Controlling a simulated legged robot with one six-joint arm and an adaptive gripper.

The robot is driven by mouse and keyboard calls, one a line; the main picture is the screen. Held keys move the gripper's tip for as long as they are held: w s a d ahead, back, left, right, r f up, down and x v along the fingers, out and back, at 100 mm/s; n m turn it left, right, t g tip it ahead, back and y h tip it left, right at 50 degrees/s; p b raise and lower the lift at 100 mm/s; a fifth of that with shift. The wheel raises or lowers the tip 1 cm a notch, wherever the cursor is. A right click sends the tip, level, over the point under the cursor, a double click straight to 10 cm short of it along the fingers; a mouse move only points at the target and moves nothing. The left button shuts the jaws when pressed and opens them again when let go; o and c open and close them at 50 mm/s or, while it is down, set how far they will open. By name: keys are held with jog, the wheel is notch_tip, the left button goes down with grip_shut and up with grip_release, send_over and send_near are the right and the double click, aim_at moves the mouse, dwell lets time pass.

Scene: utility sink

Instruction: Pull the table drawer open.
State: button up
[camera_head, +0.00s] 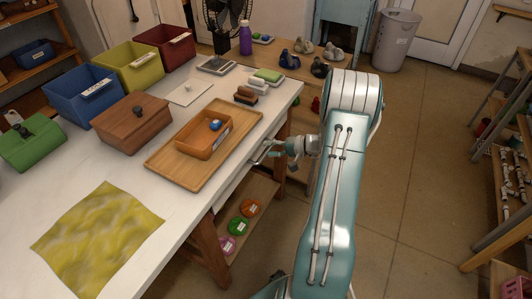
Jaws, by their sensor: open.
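The white-topped table (172,235) with wooden legs fills the left and middle. Its right side, where a light drawer front (236,172) shows under the top edge, is seen at a steep slant. I cannot make out a handle or any gap clearly. My gripper (260,152) is open at that side, just below the tabletop edge, with its fingers pointing left toward the drawer front. My wrist and arm partly hide this area. I cannot tell whether the fingers touch the drawer.
On the table are a wooden tray (168,166) holding an orange box (193,147), a brown lidded box (131,123), colored bins and a yellow cloth (98,240). A low shelf (255,196) holds colored rolls below. Open floor (418,165) lies to the right, before shelving.

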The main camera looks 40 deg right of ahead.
aim_at(266, 153)
jog(key=s+d+f+m+t+h, duration=0.3)
jog(key=d+f, duration=0.4)
jog(key=f, duration=0.1)
jog(key=x, duration=1)
jog(key=shift+w+r, duration=0.15)
jog(key=shift+w, duration=0.3)
grip_shut()
